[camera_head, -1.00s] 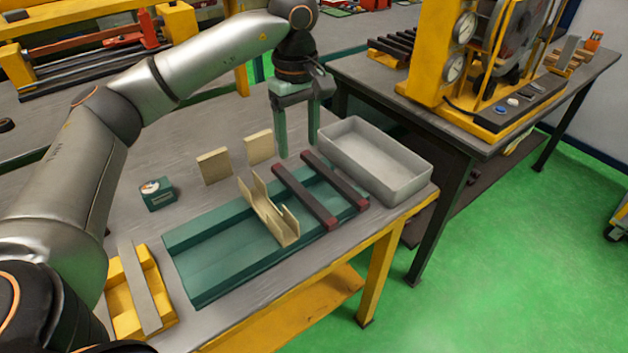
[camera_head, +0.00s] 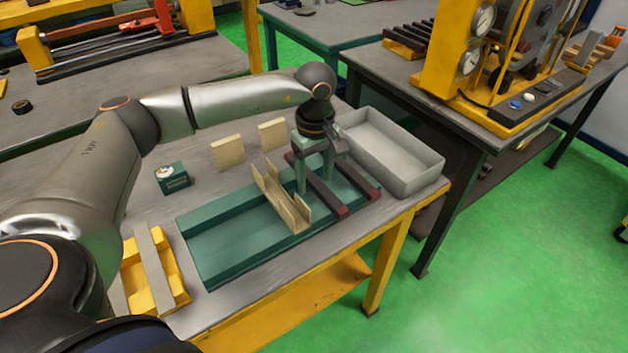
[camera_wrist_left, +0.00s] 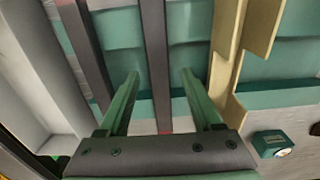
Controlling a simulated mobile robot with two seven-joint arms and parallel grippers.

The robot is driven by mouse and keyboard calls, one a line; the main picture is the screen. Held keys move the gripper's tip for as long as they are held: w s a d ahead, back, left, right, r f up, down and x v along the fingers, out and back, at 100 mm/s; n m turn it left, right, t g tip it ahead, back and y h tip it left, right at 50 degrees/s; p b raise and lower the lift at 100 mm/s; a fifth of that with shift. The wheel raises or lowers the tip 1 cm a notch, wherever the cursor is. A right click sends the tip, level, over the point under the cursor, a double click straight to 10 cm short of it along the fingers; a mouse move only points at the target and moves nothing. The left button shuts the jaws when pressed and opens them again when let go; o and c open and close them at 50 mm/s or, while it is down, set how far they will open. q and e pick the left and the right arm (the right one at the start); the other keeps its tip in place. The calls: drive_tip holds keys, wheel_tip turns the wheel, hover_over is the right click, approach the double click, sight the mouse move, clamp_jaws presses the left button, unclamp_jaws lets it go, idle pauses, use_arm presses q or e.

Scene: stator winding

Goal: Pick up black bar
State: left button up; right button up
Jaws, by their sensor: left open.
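Two dark bars with reddish ends lie across the green tray (camera_head: 215,262). One black bar (camera_head: 331,201) is nearer the cream channel; the other bar (camera_head: 362,184) is nearer the grey bin. My left gripper (camera_head: 314,186) points down over the first bar, its fingers open and empty. In the left wrist view, this bar (camera_wrist_left: 155,50) runs between the two fingers (camera_wrist_left: 160,75), with gaps on both sides. The other bar (camera_wrist_left: 85,50) lies outside the fingers, to the left. My right gripper is not in view.
A cream channel (camera_head: 278,200) stands close beside the gripper on the tray. A grey bin (camera_head: 395,150) is to the right. Two cream blocks (camera_head: 228,152), a small green gauge box (camera_head: 172,177) and a yellow holder (camera_head: 137,270) sit on the table.

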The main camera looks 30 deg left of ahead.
use_arm(q)
clamp_jaws()
idle(0.5)
idle(0.9)
